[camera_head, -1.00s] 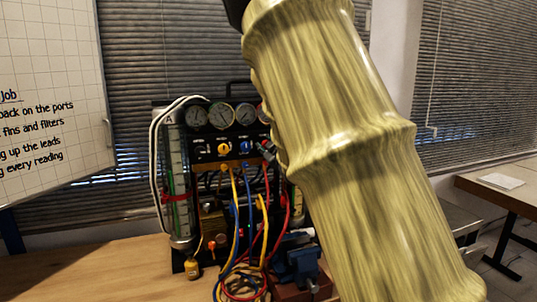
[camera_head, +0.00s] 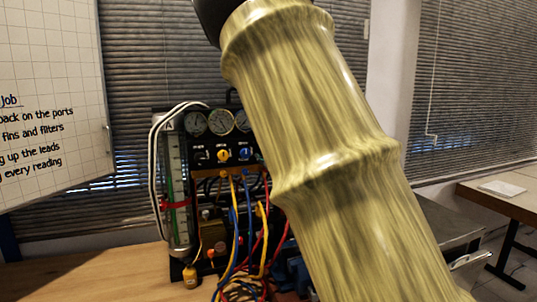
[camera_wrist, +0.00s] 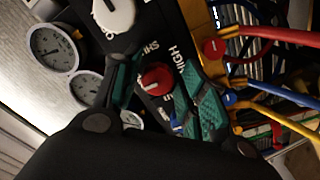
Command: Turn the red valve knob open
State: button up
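The red valve knob (camera_wrist: 157,79) shows in the wrist view on the black panel, with a small white mark on it and white lettering beside it. My gripper (camera_wrist: 163,92) is open, its two teal-padded fingers apart on either side of the knob. I cannot tell whether either finger touches it. In the head view the gauge rig (camera_head: 202,138) stands on the wooden bench. My arm there hides the red knob, my gripper and the rig's right side.
A white knob (camera_wrist: 114,12) and round gauges (camera_wrist: 54,48) are close by in the wrist view. Red, blue and yellow hoses (camera_head: 236,215) hang in front of the rig. A glass cylinder (camera_head: 176,190) stands at its left. The bench's left part (camera_head: 95,275) is clear.

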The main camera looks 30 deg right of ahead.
jog(key=shift+r, duration=0.1)
jog(key=v, duration=1.2)
dwell(0.5)
